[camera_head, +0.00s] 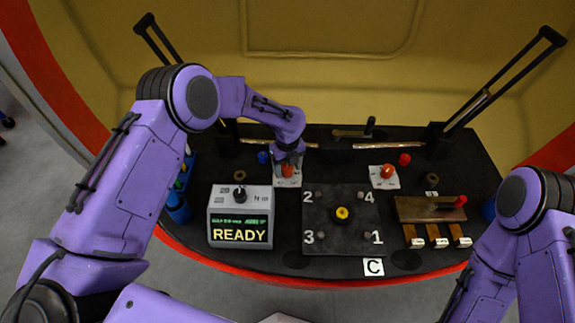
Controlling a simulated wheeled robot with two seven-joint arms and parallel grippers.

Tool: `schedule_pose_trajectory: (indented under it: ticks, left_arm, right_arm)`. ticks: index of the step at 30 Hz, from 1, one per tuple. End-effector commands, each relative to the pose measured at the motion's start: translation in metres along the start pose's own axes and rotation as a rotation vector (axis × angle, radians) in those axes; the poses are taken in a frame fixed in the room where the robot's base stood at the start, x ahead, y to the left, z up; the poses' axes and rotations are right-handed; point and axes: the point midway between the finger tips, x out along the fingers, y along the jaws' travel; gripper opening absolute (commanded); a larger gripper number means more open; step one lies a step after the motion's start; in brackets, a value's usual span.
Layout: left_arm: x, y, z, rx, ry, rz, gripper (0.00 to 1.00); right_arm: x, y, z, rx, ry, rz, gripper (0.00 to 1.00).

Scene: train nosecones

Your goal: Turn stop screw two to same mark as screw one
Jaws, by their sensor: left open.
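Two red screw-like knobs stand on white marked cards. The left red knob (288,170) is at the back middle of the dark bench, and the right red knob (387,171) is to its right. I cannot read which is screw one or two, nor their marks. My left gripper (288,161) is open and points down right at the left red knob; its fingers are small and partly hide the knob and card. I cannot tell whether they touch it. My right arm comes in at the right edge, but its gripper is not in view.
A grey box (240,229) reading READY stands front left. A dark plate (342,250) numbered 1 to 4 with a yellow centre lies in the middle. A wooden block with a red-tipped lever (460,201) is at right. Long levers rise at both back corners.

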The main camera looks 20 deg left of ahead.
Motion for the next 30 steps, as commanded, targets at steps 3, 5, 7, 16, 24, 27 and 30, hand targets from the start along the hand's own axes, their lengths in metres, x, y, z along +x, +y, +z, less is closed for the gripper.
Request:
schedule_pose_trajectory:
  ticks: [3,5,7,16,24,27,30]
  left_arm:
    - [0.003,-0.0008,0.0002,0.001,-0.001,-0.001,0.66]
    - [0.0031,-0.001,0.0001,0.001,-0.001,-0.001,0.66]
    - [0.003,-0.0011,-0.0001,0.001,-0.001,-0.001,0.66]
    - [0.0028,-0.0015,-0.0003,0.001,-0.001,-0.002,0.09]
    - [0.0023,-0.0016,-0.0004,-0.039,0.0,-0.002,0.09]
    - [0.002,-0.0017,-0.0004,-0.085,-0.001,-0.002,0.1]
    - [0.0017,-0.0019,-0.0005,-0.149,-0.001,-0.002,0.1]
  right_arm:
    - [-0.0006,0.0002,-0.0001,0.0,0.0,0.0,0.43]
    - [-0.0005,0.0002,0.0,0.0,0.0,0.0,0.43]
    - [-0.0004,0.0002,0.0,0.0,0.0,0.0,0.43]
    - [-0.0004,0.0001,0.0,0.0,0.0,0.0,0.43]
    - [-0.0011,0.0002,-0.0003,0.0,0.0,0.0,0.43]
    - [-0.0019,0.0003,-0.0007,0.0,0.0,0.0,0.43]
    - [-0.0028,0.0003,-0.001,0.0,0.0,0.0,0.43]
